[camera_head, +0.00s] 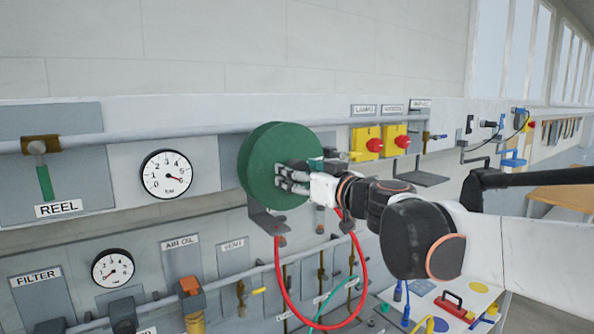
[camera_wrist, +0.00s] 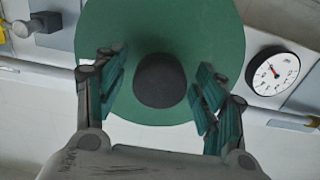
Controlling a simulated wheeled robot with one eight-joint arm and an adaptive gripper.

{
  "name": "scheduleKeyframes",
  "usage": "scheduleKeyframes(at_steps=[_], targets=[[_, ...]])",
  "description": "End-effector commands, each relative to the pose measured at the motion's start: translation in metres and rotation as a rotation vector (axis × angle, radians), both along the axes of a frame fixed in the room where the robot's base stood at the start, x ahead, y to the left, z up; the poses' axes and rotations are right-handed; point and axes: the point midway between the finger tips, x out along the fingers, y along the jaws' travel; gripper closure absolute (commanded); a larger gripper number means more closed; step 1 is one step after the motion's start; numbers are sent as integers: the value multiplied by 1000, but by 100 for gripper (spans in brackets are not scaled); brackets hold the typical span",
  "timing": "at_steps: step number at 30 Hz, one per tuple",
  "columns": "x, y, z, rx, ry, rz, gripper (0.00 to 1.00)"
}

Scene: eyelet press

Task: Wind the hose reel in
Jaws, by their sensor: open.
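The hose reel (camera_head: 262,160) is a green drum on the wall panel in the head view. A red hose (camera_head: 281,283) hangs below it in a long loop. In the wrist view the reel's green face (camera_wrist: 152,25) fills the middle, with a dark round knob or hub (camera_wrist: 160,81) at its centre. My gripper (camera_head: 287,178) is in front of the reel's face. In the wrist view my gripper (camera_wrist: 158,88) is open, with one finger on each side of the dark knob and visible gaps between. Whether the fingertips touch the reel's face I cannot tell.
A round gauge (camera_head: 167,174) and a green-handled valve (camera_head: 43,178) above the REEL label are left of the reel. Yellow boxes with red knobs (camera_head: 375,146) are to its right. Pipes, small valves and a second gauge (camera_head: 113,268) are below.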

Motion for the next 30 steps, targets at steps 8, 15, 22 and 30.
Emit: scheduleKeyframes(at_steps=[8,15,22,30], targets=[[8,6,0,0,0,1,36],[8,6,0,0,0,1,49],[8,6,0,0,0,1,99],[8,6,-1,24,16,1,100]])
